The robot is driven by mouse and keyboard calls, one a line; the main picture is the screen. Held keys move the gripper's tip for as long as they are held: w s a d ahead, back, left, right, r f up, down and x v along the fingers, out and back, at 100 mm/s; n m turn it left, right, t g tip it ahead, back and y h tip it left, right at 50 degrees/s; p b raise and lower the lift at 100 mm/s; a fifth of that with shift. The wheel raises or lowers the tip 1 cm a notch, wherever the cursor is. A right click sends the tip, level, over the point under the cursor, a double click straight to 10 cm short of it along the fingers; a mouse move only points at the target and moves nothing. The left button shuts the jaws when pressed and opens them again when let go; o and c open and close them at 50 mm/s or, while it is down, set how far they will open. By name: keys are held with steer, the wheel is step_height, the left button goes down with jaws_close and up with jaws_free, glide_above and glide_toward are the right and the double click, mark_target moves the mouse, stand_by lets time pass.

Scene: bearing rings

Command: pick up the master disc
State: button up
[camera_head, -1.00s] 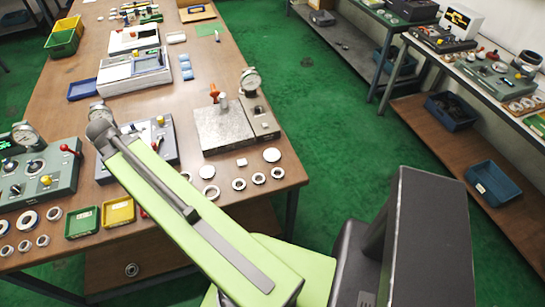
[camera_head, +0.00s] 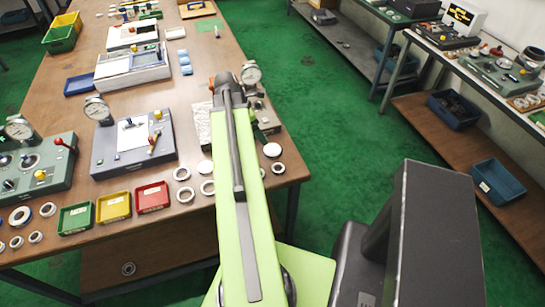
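Plain pale discs lie on the brown table's front right part: one (camera_head: 272,150) right of my arm and another (camera_head: 205,168) left of it. I cannot tell which, if either, is the master disc. My green arm reaches up the picture between them, its far end over the grey gauge stand (camera_head: 201,127). My gripper's fingers do not show; the arm hides them and part of the stand.
Metal rings (camera_head: 185,194) lie near the discs. Red (camera_head: 152,197), yellow (camera_head: 113,207) and green (camera_head: 76,218) trays line the front edge. A dial gauge (camera_head: 251,74) stands upright beside my arm. Green floor is open to the right.

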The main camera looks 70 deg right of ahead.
steer(key=b, duration=0.6)
glide_above(272, 150)
steer(key=w+a, duration=0.2)
steer(key=f, duration=0.7)
steer(key=shift+d+f, duration=0.25)
steer(key=shift+f, duration=0.05)
steer(key=b+x, duration=0.5)
steer(key=shift+w+f, duration=0.15)
steer(key=shift+f, duration=0.1)
steer(key=shift+r, duration=0.2)
steer(key=shift+c, duration=0.4)
jaws_close()
